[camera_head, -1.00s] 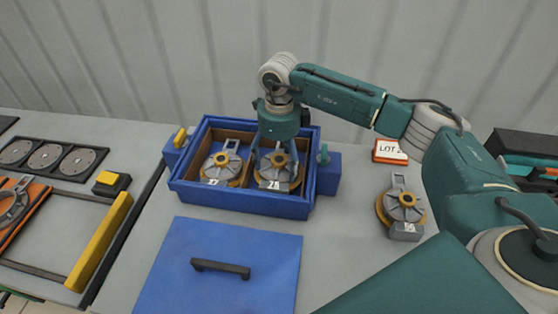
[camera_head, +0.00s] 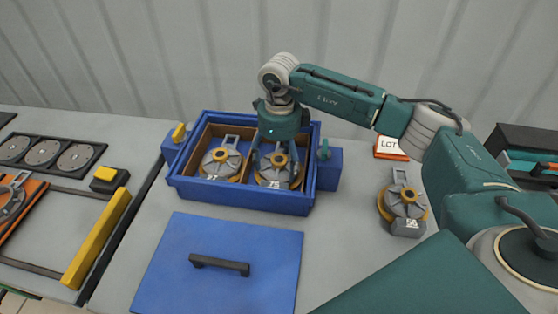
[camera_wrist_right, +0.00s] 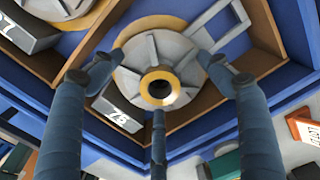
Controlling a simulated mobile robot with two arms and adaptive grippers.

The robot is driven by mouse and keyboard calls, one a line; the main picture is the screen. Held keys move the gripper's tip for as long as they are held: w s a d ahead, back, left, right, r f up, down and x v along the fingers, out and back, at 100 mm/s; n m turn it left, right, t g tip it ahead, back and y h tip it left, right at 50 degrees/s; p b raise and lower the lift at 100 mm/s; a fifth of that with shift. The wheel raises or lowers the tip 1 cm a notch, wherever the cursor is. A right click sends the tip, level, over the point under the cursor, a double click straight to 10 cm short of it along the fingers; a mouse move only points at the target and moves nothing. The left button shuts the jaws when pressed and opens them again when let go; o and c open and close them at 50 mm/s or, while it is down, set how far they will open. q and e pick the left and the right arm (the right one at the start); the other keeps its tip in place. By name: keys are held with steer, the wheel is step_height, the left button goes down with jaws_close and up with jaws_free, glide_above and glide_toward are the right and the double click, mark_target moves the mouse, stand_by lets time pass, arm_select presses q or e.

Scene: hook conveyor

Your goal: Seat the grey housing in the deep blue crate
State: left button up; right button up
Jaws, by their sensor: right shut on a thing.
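The deep blue crate (camera_head: 240,200) stands open on the grey table, with brown dividers forming two compartments. My right gripper (camera_head: 277,160) points down into the right compartment. It is shut on a grey housing (camera_head: 270,175) with an orange hub ring and a white number label. In the right wrist view the fingers (camera_wrist_right: 157,85) surround this housing (camera_wrist_right: 145,55), which lies within the compartment walls. I cannot tell if it rests fully on the floor. Another grey housing (camera_head: 221,160) lies in the left compartment. My left gripper is not in view.
A blue lid (camera_head: 215,240) with a black handle lies in front of the crate. A third housing (camera_head: 405,207) stands on the table to the right, near an orange-framed LOT card (camera_head: 390,148). A yellow-railed fixture (camera_head: 95,240) is at left.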

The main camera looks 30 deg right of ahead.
mark_target(279, 160)
steer(key=shift+f, duration=0.3)
steer(key=o, duration=1.7)
steer(key=shift+c, duration=0.2)
step_height(279, 160, up, 12)
